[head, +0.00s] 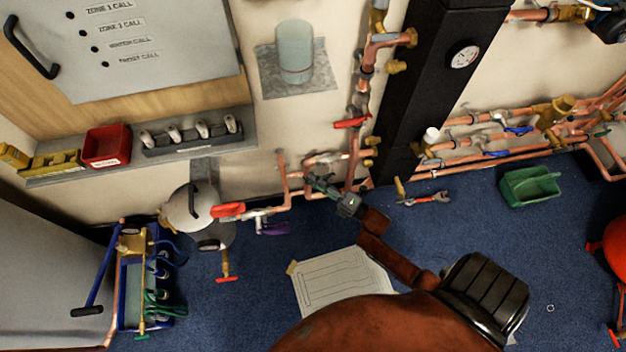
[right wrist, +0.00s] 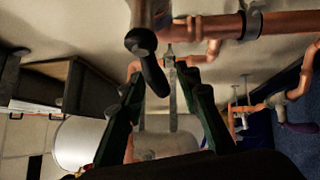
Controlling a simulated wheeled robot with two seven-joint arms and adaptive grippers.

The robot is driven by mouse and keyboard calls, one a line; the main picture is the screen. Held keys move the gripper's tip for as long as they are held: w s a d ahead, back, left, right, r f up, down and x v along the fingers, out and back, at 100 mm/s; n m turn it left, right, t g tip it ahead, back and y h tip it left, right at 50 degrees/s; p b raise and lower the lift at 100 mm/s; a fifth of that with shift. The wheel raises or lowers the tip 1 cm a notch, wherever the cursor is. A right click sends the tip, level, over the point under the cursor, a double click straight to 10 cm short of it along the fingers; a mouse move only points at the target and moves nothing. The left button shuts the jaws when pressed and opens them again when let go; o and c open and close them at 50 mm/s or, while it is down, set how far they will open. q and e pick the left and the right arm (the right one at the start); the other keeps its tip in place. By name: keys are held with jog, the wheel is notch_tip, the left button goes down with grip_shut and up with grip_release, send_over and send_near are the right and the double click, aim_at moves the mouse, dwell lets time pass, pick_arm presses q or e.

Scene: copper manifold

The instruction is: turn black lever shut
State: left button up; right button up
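The black lever (right wrist: 152,72) shows in the right wrist view, hanging from a metal valve stem with a rounded black knob at its upper end. My right gripper (right wrist: 160,78) has its two dark green fingers apart, one on each side of the lever's lower part. I cannot tell whether either finger touches it. In the head view my right gripper (head: 320,184) is beside the copper pipework low on the wall, left of the black column. The black lever cannot be made out there; the gripper and pipes crowd that spot. My left gripper is not in view.
Copper pipe (right wrist: 212,30) runs close above the fingers. A red lever (head: 352,122) is on the riser above my gripper. Another red handle (head: 229,210) and a purple one (head: 272,229) are to its left. A paper sheet (head: 340,283) lies on the blue floor.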

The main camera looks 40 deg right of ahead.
jog(key=shift+w+r, duration=0.1)
jog(key=shift+w, duration=0.05)
jog(key=shift+c, duration=0.4)
grip_shut()
